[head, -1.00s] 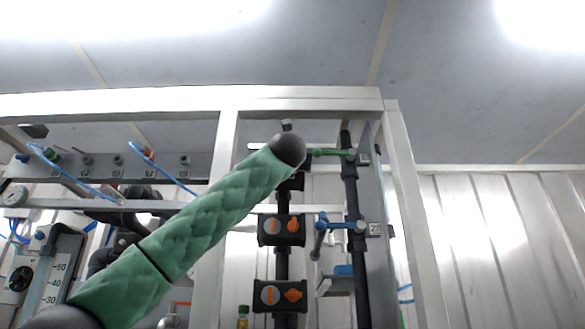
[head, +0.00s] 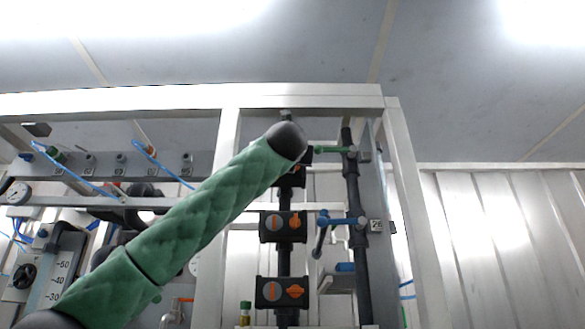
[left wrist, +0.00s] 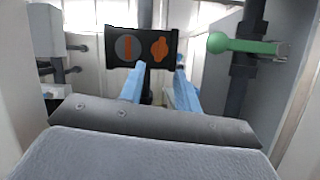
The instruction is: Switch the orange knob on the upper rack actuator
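In the left wrist view a dark actuator box (left wrist: 142,58) carries an orange knob (left wrist: 160,47) beside a grey disc with an orange bar (left wrist: 126,48). My left gripper (left wrist: 160,69) has two blue fingers, which are apart with nothing between them. They point at the box, their tips just below the knob in the picture; I cannot tell whether they touch it. In the head view the upper actuator (head: 291,179) is mostly hidden behind my green-sleeved left arm, and the left gripper is hidden too. My right gripper is not in view.
A green valve handle (left wrist: 243,46) sits close to the right of the box. Two lower actuators (head: 283,240) (head: 282,305) with orange knobs are on the same dark pipe. A blue-handled valve (head: 340,221) is on the pipe to the right. White frame posts (head: 214,215) stand at both sides.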

